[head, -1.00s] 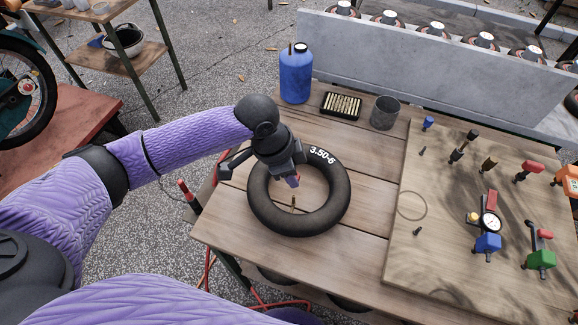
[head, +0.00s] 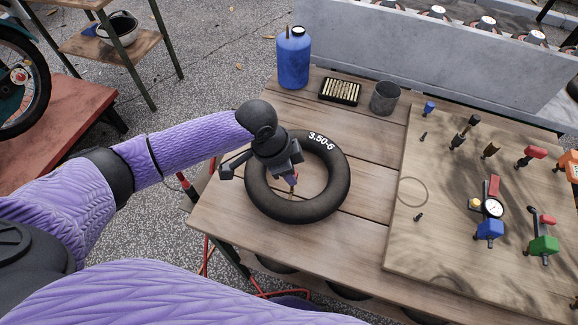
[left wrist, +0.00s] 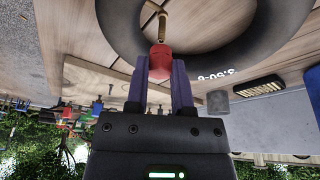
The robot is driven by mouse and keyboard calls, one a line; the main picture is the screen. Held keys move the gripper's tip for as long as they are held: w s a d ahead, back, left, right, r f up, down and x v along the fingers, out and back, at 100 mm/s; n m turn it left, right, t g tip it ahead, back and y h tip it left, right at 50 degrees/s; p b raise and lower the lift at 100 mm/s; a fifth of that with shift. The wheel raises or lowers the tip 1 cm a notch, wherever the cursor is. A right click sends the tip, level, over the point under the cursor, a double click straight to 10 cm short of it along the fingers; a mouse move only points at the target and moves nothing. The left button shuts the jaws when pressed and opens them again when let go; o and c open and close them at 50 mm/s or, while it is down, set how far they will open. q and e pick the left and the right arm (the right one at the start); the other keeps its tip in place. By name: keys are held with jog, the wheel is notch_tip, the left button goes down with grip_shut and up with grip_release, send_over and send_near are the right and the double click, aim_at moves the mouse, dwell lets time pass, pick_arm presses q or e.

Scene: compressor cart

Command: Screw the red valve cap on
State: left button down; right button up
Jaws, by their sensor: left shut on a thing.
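The black inner tube (head: 262,200), marked 3.50-6, lies flat on the wooden table. Its brass valve stem (left wrist: 162,22) stands up inside the ring and shows in the head view (head: 291,191) just below my fingertips. My left gripper (head: 292,181) points down over the stem. In the left wrist view its purple fingers (left wrist: 160,85) are shut on the red valve cap (left wrist: 160,62). The cap is in line with the stem's end; whether it touches the thread I cannot tell. In the head view the fingers mostly hide the cap. My right gripper is not in view.
A blue bottle (head: 293,62), a black tray of brass pieces (head: 340,91) and a grey cup (head: 385,98) stand at the back. A board (head: 440,245) with a gauge (head: 492,208) and several tools covers the right side. The front middle of the table is clear.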

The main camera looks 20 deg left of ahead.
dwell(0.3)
pick_arm(q)
jog(key=shift+p, duration=0.35)
dwell(0.4)
jog(key=shift+p, duration=0.3)
dwell(0.4)
jog(key=shift+p, duration=0.35)
jog(key=shift+f+b, duration=0.7)
jog(key=shift+f, duration=0.4)
